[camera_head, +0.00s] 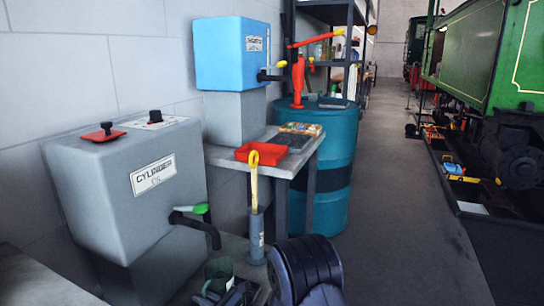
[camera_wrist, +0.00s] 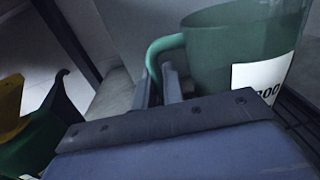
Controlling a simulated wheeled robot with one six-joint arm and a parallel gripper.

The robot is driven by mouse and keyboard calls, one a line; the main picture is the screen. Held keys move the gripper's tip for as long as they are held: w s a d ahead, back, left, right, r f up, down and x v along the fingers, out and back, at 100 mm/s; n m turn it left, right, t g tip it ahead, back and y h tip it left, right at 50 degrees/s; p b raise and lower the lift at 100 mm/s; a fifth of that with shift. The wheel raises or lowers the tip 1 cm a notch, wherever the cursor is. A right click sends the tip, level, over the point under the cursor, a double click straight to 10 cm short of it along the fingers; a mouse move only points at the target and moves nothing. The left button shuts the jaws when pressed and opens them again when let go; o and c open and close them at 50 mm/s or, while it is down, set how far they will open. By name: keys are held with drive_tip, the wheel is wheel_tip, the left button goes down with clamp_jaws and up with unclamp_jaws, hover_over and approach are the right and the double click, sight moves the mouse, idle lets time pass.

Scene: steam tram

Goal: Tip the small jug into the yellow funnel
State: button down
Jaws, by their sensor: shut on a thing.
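A green, slightly see-through jug (camera_wrist: 225,55) with a white label fills the upper right of the wrist view. My gripper (camera_wrist: 158,85) is shut on its curved handle. The jug also shows small and dark in the head view (camera_head: 218,270), below the cylinder oil tank's tap. It looks about upright; its contents are hidden. A yellow funnel-like piece (camera_wrist: 11,107) shows at the left edge of the wrist view, cut off by the frame. It is over a dark green can (camera_wrist: 35,148) with a dark spout, apart from the jug.
A grey cylinder oil tank (camera_head: 125,190) with a green-handled tap (camera_head: 192,210) stands left. A grey tube (camera_head: 257,235) holding a yellow-handled tool stands beside it. A red tray (camera_head: 262,153) lies on a table; a teal drum (camera_head: 335,145) stands behind.

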sight(204, 289)
drive_tip(key=shift+r+p, duration=0.9)
drive_tip(key=shift+r, duration=1)
